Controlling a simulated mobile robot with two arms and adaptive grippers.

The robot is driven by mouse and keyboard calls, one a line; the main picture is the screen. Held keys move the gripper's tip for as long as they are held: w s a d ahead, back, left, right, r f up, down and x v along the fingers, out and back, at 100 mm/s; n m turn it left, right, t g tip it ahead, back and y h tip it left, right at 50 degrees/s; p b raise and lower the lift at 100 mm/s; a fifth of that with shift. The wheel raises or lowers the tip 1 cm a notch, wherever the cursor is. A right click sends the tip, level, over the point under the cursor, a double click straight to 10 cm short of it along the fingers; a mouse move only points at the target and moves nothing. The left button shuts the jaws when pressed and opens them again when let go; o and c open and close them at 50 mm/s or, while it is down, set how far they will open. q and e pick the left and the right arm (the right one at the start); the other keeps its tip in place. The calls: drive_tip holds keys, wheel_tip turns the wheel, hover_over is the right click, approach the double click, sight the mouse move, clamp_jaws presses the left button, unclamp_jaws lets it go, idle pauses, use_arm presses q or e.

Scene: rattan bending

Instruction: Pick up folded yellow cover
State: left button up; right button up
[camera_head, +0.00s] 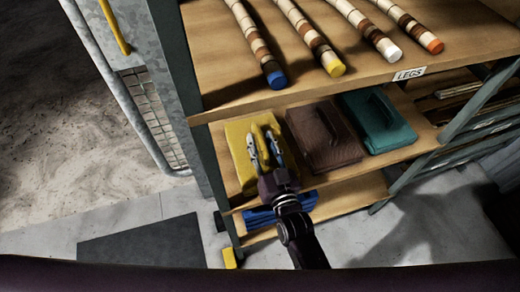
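The folded yellow cover (237,138) lies at the left end of the middle shelf, under the top shelf. My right gripper (261,136) is over the right part of the yellow cover, with its fingers pointing away from me. The two fingers are apart, and yellow shows between them. I cannot tell whether the fingertips touch the cover. The gripper and wrist hide part of its near right side. My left gripper is not in view.
A brown folded cover (316,140) and a teal one (379,121) lie to the right on the middle shelf (405,158). Above, the top shelf (300,92) holds several banded legs. A blue item (262,217) lies on the lower shelf. A post (178,80) stands left.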

clamp_jaws()
drive_tip(key=shift+r, duration=0.1)
idle(0.3)
drive_tip(key=shift+r, duration=0.2)
